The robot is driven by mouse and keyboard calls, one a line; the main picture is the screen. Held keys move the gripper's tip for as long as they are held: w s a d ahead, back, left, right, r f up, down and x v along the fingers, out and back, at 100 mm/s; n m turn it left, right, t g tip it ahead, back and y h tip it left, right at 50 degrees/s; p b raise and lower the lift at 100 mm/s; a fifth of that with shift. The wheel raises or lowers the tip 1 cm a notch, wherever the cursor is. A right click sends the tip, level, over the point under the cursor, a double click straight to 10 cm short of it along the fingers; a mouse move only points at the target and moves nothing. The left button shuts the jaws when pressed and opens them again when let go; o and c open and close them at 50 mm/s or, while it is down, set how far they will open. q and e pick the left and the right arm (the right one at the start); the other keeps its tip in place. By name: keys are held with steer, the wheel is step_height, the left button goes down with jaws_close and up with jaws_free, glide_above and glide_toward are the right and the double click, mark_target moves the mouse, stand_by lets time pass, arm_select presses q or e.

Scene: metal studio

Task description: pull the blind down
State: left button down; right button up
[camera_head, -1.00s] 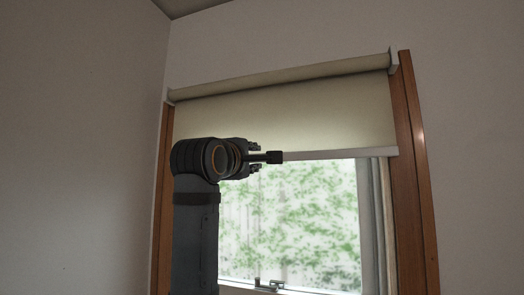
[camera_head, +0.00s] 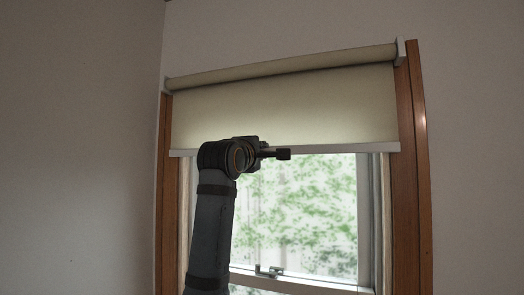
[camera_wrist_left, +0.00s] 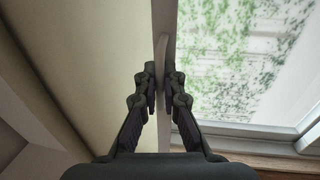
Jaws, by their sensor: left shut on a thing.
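The cream roller blind (camera_head: 290,108) hangs from its roll at the top of the window and covers the upper part of the opening. Its pale bottom bar (camera_head: 345,148) runs across the glass. My left gripper (camera_head: 284,154) is at the bar, left of its middle. In the left wrist view my left gripper (camera_wrist_left: 162,80) has its two fingers on either side of the bar (camera_wrist_left: 162,20) and is shut on it. The blind's cloth (camera_wrist_left: 105,60) lies to the left there. My right gripper is not in view.
A wooden frame (camera_head: 414,190) borders the window. Below the blind are the window pane (camera_head: 300,205), with green foliage outside, and a latch (camera_head: 268,270) at the sill. Bare wall (camera_head: 80,150) lies to the left.

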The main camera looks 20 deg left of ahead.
arm_select(q)
steer(key=shift+w, duration=0.1)
steer(key=shift+f, duration=0.25)
step_height(320, 180, down, 42)
steer(key=b, duration=2.9)
steer(key=shift+r+b, duration=0.2)
steer(key=shift+b, duration=0.15)
steer(key=c, duration=1.5)
jaws_free()
